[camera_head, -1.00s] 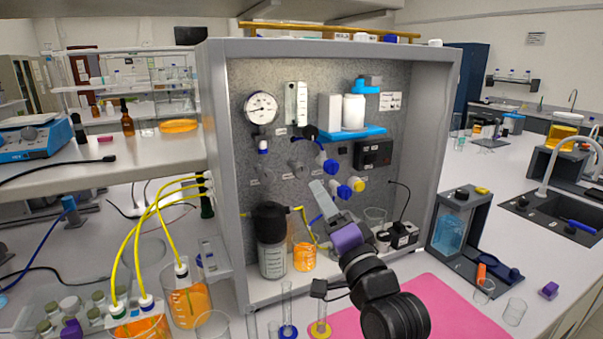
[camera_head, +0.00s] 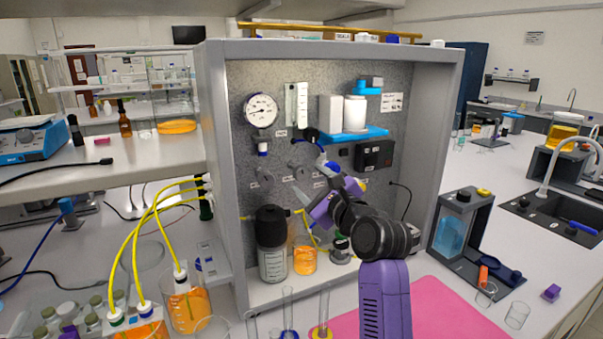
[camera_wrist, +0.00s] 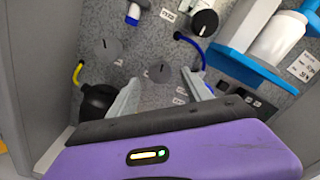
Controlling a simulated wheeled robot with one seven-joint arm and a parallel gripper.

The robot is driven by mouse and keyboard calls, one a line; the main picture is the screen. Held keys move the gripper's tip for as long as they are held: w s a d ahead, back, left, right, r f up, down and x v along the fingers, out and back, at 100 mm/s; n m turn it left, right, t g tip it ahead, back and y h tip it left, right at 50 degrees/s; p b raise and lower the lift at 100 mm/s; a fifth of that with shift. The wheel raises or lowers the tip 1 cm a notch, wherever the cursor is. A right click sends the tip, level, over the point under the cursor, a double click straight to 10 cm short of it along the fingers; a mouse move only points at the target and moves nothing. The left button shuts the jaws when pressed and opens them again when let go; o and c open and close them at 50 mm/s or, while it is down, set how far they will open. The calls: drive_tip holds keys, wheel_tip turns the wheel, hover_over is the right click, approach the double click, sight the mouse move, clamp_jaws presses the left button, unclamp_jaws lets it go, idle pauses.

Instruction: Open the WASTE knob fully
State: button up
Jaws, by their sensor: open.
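Several knobs sit on the grey speckled panel, and their labels are too small to read, so I cannot tell which is WASTE. In the wrist view, one grey round knob (camera_wrist: 160,72) lies between my spread fingers, near their tips. A second grey knob (camera_wrist: 108,48) is up and left of it, and a black knob (camera_wrist: 205,22) is at the upper right. In the head view, the grey knobs (camera_head: 264,178) (camera_head: 296,172) show left of my gripper (camera_head: 316,180). My gripper (camera_wrist: 158,88) is open and empty before the panel. Blue valve handles are partly hidden behind it.
A blue shelf (camera_head: 352,135) with white containers sticks out above right. A dark-capped bottle (camera_head: 272,245) and an orange beaker (camera_head: 305,260) stand below. The cabinet's side wall (camera_head: 220,180) bounds the left. A pink mat (camera_head: 450,310) lies in front.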

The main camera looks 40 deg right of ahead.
sight(303, 176)
drive_tip(key=shift+p+x, duration=0.4)
drive_tip(key=shift+x, duration=2.2)
clamp_jaws()
